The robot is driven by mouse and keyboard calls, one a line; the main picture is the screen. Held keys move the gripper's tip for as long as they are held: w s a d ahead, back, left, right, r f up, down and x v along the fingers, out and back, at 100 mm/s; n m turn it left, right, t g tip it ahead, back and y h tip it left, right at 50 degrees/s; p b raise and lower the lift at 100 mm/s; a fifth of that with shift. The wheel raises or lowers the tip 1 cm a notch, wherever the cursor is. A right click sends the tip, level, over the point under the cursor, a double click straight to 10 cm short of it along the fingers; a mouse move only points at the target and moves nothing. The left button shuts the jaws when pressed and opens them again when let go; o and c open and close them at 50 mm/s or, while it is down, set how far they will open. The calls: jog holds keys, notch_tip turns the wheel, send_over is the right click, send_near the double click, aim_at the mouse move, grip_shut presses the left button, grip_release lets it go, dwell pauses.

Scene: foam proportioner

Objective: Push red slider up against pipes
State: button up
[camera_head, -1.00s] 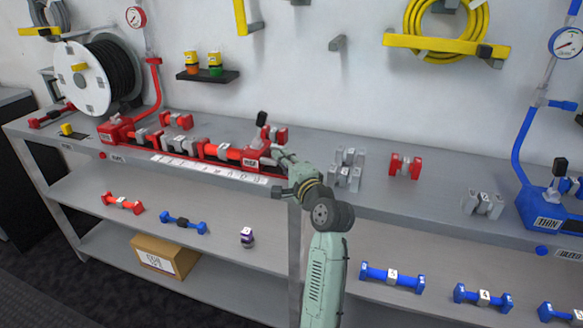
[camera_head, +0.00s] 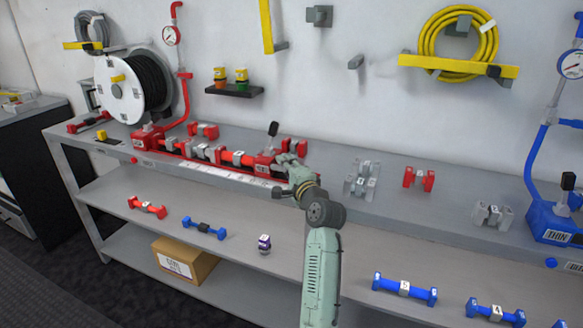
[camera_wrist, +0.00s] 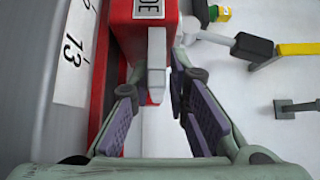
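The red slider (camera_head: 264,165) is a block with a black-knobbed lever at the right end of a red track on the shelf top. A row of red and grey pipes (camera_head: 236,158) lies in the track to its left; I cannot tell whether they touch it. My gripper (camera_head: 283,167) is at the slider's right end. In the wrist view the slider (camera_wrist: 124,35) is straight ahead, with a white label and a pale grey bar at its end. My gripper (camera_wrist: 155,95) is open, its purple-padded fingers apart on either side of this end. Contact is unclear.
A numbered white scale (camera_head: 230,176) runs along the track's front. Loose red pipe pieces (camera_head: 203,130) lie behind the track. Grey fittings (camera_head: 361,180) and a red fitting (camera_head: 419,179) stand to the right, with bare shelf between. A hose reel (camera_head: 133,85) stands at the left.

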jog(key=shift+o, duration=1.5)
jog(key=shift+d, duration=0.2)
jog(key=shift+d, duration=0.15)
jog(key=shift+s+d+f, duration=0.1)
jog(key=shift+s+d, duration=0.05)
jog(key=shift+s, duration=0.15)
jog(key=v, duration=1.1)
jog(key=shift+s, duration=0.2)
